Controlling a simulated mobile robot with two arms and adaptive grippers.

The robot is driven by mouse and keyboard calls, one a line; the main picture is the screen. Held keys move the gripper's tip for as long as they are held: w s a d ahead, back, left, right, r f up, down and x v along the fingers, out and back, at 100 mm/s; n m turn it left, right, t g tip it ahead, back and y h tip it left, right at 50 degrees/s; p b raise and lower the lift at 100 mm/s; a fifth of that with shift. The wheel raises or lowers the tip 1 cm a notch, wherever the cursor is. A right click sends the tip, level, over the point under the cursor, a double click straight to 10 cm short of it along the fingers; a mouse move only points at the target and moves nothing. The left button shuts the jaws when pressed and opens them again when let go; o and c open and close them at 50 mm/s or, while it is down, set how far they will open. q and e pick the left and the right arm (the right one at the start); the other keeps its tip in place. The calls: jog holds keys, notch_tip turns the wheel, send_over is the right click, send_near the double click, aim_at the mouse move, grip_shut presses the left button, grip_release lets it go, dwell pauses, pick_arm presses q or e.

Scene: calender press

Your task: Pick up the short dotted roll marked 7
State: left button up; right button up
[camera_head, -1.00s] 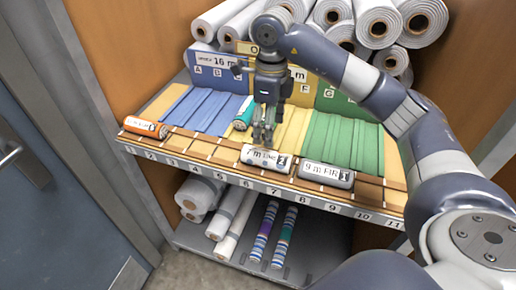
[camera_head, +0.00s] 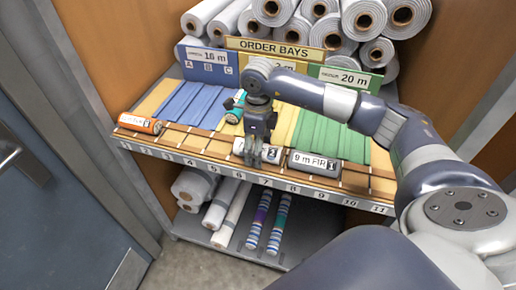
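A short light-grey roll (camera_head: 271,156) with a printed label lies on the wooden front rail near the front numbers 6 and 7. Its label, readable as 7 m earlier, is now largely covered by my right gripper (camera_head: 256,161). That gripper points down, its fingers over the middle of the roll. I cannot tell whether the fingers are closed on the roll or only beside it. The roll's dots are too small to make out. My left gripper is not in view.
A grey roll labelled 9 m FIR (camera_head: 313,164) lies just to the right. An orange roll (camera_head: 139,124) lies at the rail's left end. A teal roll (camera_head: 235,107) sits behind. Large white rolls (camera_head: 362,18) are stacked at the back; striped rolls (camera_head: 280,223) lie below.

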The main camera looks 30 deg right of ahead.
jog(key=c, duration=1.2)
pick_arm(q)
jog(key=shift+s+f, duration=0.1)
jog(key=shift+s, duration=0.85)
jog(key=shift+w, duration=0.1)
pick_arm(e)
jog(key=shift+r, duration=0.1)
